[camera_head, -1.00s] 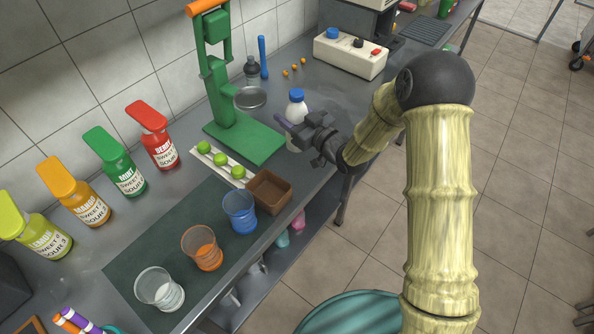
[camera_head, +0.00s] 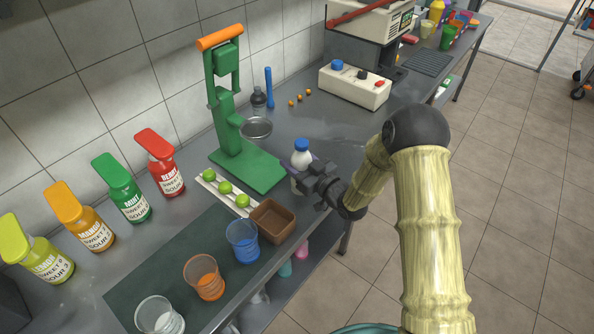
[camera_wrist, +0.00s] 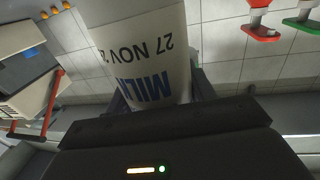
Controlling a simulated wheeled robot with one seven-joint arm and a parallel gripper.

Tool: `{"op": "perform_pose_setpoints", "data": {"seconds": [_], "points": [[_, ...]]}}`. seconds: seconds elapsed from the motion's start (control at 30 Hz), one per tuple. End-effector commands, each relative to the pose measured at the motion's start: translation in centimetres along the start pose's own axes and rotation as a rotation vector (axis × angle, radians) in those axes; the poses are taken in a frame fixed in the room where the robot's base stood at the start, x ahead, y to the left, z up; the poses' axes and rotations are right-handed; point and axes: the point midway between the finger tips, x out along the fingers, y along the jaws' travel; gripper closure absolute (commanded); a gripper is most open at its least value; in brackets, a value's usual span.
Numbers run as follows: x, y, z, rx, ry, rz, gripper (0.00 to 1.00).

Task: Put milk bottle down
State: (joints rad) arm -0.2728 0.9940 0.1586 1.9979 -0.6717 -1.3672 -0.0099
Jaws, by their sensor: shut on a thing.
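The white milk bottle (camera_head: 302,157) with a blue cap is upright near the front edge of the counter, right of the green press. My gripper (camera_head: 312,182) is shut on the bottle from the front right. In the wrist view the milk bottle (camera_wrist: 150,50) fills the middle, its label showing "MILK" and "27 NOV", between my fingers. The lower part of the bottle is partly hidden by my gripper, so I cannot tell whether its base touches the counter (camera_head: 345,131).
The green press (camera_head: 240,150) stands to the left. A brown box (camera_head: 273,221), a rack with green limes (camera_head: 225,188) and a blue cup (camera_head: 243,241) are close by at the front left. A white control box (camera_head: 354,86) is behind. Bare counter lies right of the bottle.

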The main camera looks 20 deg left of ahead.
Motion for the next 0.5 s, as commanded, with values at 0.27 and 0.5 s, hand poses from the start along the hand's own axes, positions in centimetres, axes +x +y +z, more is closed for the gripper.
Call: {"op": "perform_pose_setpoints", "data": {"seconds": [0.27,0.5], "points": [[0.0,0.0,1.6,0.002,0.0,0.0,0.82],[0.0,0.0,4.0,0.0,0.002,-0.001,0.82]]}}
